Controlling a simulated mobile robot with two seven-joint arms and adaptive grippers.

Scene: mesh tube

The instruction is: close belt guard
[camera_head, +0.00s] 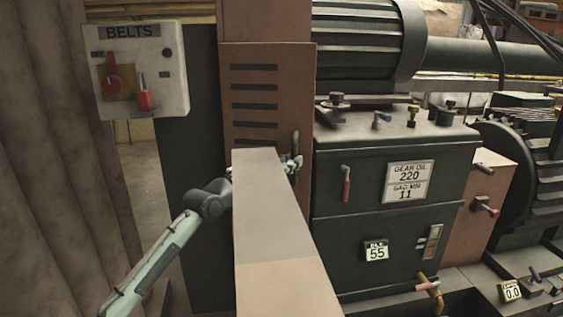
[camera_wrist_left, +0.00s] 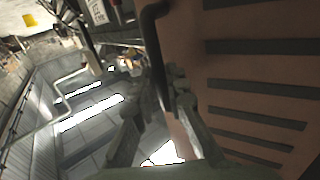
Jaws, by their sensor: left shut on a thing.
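The belt guard (camera_head: 254,75) is a reddish-brown upright panel with a column of dark horizontal slots, left of centre in the head view. Its slotted face fills the right side of the left wrist view (camera_wrist_left: 255,85). A dark bar handle (camera_head: 295,142) stands on its right edge. The handle also shows in the left wrist view (camera_wrist_left: 154,45), running down between the fingers. My left gripper (camera_head: 292,165) is at the lower end of the handle, shut on it; its fingers also show in the left wrist view (camera_wrist_left: 156,98). Much of this gripper is hidden in the head view. I cannot tell whether the guard is fully closed.
A grey BELTS switch box (camera_head: 137,70) with red controls is at the upper left. A dark gearbox (camera_head: 385,195) with labels and small levers stands right of the guard. A ribbed motor (camera_head: 365,40) is above it. A ribbed brown wall (camera_head: 60,160) borders the left.

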